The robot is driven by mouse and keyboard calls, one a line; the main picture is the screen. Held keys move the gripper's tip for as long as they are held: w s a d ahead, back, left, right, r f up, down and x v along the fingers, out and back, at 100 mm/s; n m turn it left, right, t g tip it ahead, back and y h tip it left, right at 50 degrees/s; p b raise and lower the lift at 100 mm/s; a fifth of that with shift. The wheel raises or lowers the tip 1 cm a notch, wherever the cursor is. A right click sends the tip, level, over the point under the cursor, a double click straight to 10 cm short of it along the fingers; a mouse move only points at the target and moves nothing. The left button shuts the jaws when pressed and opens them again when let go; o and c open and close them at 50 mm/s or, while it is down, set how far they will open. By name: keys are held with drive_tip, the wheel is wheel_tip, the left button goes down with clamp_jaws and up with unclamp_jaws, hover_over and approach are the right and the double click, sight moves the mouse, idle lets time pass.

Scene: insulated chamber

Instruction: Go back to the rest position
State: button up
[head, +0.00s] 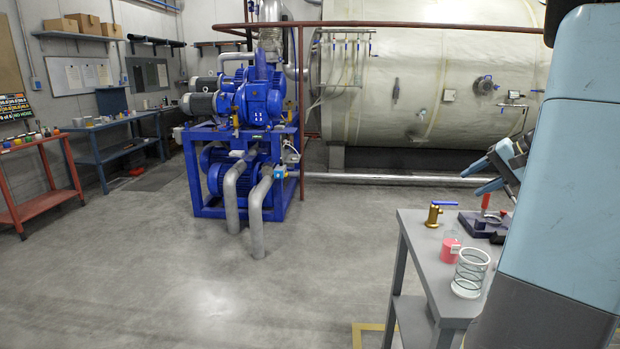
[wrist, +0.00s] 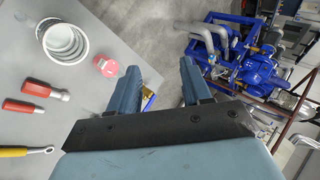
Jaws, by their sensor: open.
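My gripper (head: 474,180) is raised above the far part of the grey table, at the right of the head view, with its two blue fingers pointing left. In the wrist view my gripper (wrist: 160,72) shows its fingers spread apart, with nothing between them. My arm hides part of the table in the head view.
Two red-handled tools (wrist: 36,88) and a yellow-handled wrench (wrist: 15,152) lie there too. Open floor (head: 215,290) spreads left.

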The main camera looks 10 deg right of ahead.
drive_tip(key=s+a+r+n+g+h, duration=0.1)
drive_tip(key=s+a+n+g+h, duration=0.25)
drive_tip(key=a, duration=1.35)
drive_tip(key=s+a+n+t+h, duration=0.2)
drive_tip(key=s+a+n, duration=0.3)
drive_tip(key=s+a, duration=0.6)
drive_tip(key=shift+s+a+f, duration=0.25)
drive_tip(key=shift+s+f, duration=0.2)
drive_tip(key=shift+s, duration=1.4)
drive_tip(key=shift+c, duration=0.5)
drive_tip(key=shift+d, duration=0.1)
